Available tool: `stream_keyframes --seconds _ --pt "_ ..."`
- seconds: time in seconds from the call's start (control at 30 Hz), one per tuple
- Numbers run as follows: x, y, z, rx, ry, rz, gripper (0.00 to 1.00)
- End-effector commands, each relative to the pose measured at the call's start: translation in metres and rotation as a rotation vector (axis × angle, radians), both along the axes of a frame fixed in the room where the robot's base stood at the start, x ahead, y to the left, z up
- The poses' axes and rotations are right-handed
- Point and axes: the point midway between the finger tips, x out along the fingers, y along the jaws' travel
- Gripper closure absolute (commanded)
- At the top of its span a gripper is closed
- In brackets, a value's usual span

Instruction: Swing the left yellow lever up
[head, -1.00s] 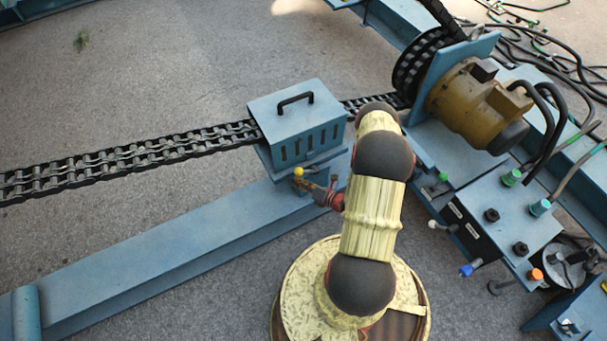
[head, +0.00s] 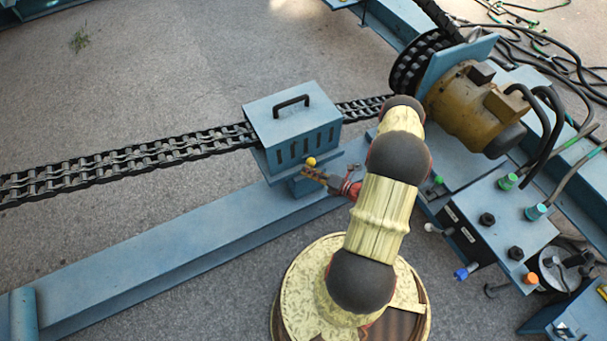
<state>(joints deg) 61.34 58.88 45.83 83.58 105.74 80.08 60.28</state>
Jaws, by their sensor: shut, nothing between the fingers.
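The lever's yellow knob (head: 311,162) shows just below the front of a slotted blue box (head: 296,128), at its lower right part. The lever's arm is mostly hidden or too small to make out. My gripper (head: 311,174) is shut, directly below the yellow knob, with its fingers pointing left. It looks close to or touching the knob; I cannot tell which. Its red wrist part (head: 350,187) lies to the right of it. No second yellow lever is clear in view.
A black chain (head: 120,158) runs through the box to a reel (head: 410,66) beside a brown motor (head: 470,105). A blue beam (head: 150,250) lies below the chain. A control box (head: 500,222) with several knobs and cables stands at the right.

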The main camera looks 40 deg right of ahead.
Motion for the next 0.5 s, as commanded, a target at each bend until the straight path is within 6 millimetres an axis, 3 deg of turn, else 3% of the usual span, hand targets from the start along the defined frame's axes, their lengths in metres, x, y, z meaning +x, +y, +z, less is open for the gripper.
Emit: stream_keyframes --seconds 0.5 --pt "-0.002 -0.014 0.004 -0.002 -0.001 -0.003 1.0"
